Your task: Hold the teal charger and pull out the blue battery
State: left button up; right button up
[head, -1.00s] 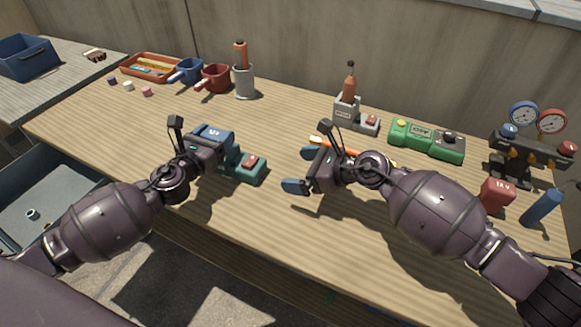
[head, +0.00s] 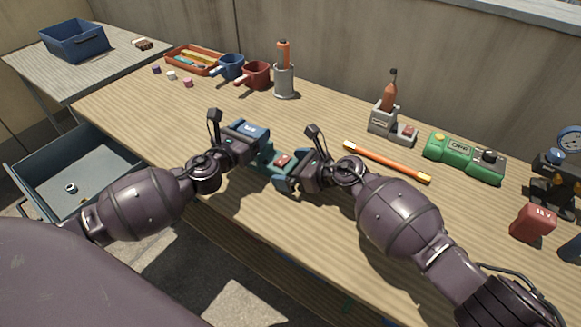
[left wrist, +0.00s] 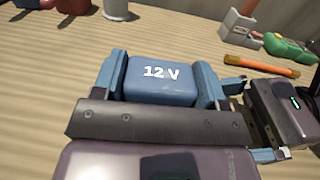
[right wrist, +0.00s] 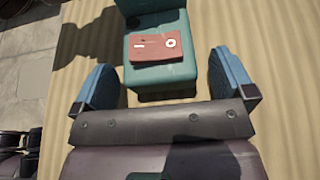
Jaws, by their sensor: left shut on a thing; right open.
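The blue battery (head: 250,130), marked 12 V, sits at the far-left end of the teal charger (head: 264,160) on the bench. My left gripper (head: 241,143) is shut on the battery; in the left wrist view the battery (left wrist: 160,88) lies between the fingers. My right gripper (head: 288,172) is open at the charger's other end. In the right wrist view the charger (right wrist: 160,78), with its red-brown panel, reaches between the spread fingers, with gaps at both sides. The joint between battery and charger is mostly hidden.
An orange rod (head: 386,162) lies right of my right gripper. Behind it stand a grey holder (head: 382,121) and a green device (head: 463,158). A red 18 V block (head: 532,223) is at right. Mugs, a metal cup (head: 284,82) and an orange tray (head: 190,62) stand at back left.

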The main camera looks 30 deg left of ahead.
jog(key=shift+a+f, duration=0.1)
jog(key=shift+a, duration=0.1)
jog(key=shift+c, duration=0.5)
jog(key=c, duration=1.2)
jog(key=shift+o, duration=0.2)
